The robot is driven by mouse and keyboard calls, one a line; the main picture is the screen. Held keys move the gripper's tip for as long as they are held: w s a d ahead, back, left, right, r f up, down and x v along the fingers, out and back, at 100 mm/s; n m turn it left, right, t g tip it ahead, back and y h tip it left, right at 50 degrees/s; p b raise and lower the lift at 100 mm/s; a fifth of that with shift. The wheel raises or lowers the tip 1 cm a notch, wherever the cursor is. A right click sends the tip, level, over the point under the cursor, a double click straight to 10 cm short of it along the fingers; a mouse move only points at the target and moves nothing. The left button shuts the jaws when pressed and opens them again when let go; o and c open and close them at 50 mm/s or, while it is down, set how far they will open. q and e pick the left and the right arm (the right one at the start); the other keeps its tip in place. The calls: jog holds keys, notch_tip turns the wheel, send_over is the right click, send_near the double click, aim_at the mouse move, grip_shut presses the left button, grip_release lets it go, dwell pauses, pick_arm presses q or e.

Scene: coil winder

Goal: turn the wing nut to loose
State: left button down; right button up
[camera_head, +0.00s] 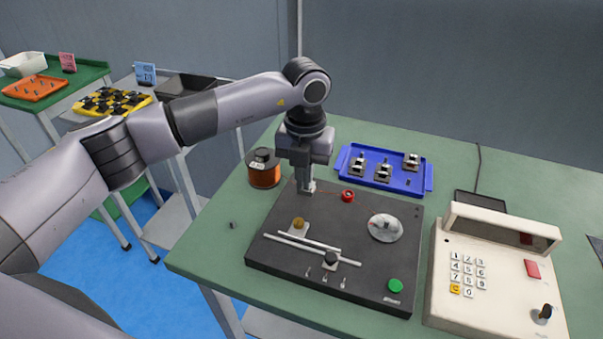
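The coil winder has a dark base plate (275,255) that lies on the green bench. My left gripper (307,188) points down at the back left part of the plate, its fingertips at a small pale metal piece. Fingers and wrist cover most of that spot, so I cannot make out the wing nut there or tell whether the fingers grip it. A brass knob (299,224) on a pale block stands in front of the gripper, apart from it. My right gripper is not in view.
The plate also bears a red part (347,196), a round dial (385,228), and a green button (396,286). A copper wire spool (264,170) stands close left of the gripper. A blue tray (427,178) lies behind, and a cream keypad console (440,290) stands right.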

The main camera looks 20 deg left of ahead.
pick_arm(q)
jog(key=n, duration=0.3)
jog(key=shift+w+d+r+n, duration=0.2)
jog(key=shift+w+d+n, duration=0.05)
jog(key=shift+d+n, duration=0.15)
jog(key=n, duration=0.4)
jog(key=shift+w+d+n+p, duration=0.15)
jog(key=shift+w+n+p, duration=0.15)
jog(key=shift+p, duration=0.1)
jog(key=n, duration=0.4)
jog(key=shift+w+d+p, duration=0.15)
jog(key=shift+w+p, duration=0.1)
jog(key=shift+p, duration=0.15)
jog(key=shift+w+n+p, duration=0.15)
jog(key=shift+n+p, duration=0.1)
jog(key=shift+n, duration=0.85)
jog(key=shift+w+n+p, duration=0.15)
jog(key=shift+n+p, duration=0.05)
jog(key=shift+n, duration=0.9)
jog(key=c, duration=1.3)
grip_release()
jog(key=shift+c, duration=0.2)
jog(key=shift+f, duration=0.15)
jog(key=shift+s, duration=0.1)
